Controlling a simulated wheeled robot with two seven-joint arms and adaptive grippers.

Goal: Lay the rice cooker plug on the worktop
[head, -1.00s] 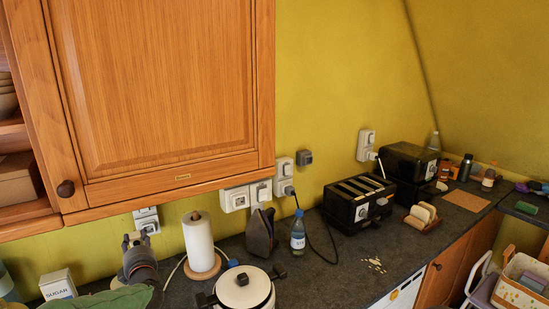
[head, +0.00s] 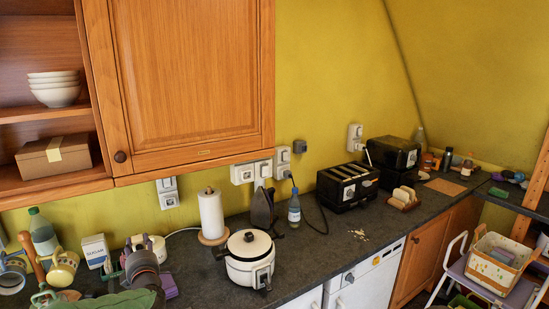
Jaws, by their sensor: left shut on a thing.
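The rice cooker (head: 247,272) is white with a dark knob on its lid and stands on the dark worktop (head: 325,256). My left gripper (head: 137,245) is at the lower left, low over the worktop and in front of a white rounded appliance (head: 158,246). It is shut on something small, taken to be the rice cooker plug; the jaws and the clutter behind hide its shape. A wall socket (head: 167,193) is above and right of the gripper. My right gripper is not in view.
A paper towel roll (head: 211,214) stands left of the cooker, an iron (head: 262,208) and bottle (head: 294,208) behind it. A sugar box (head: 95,251) and mugs crowd the left.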

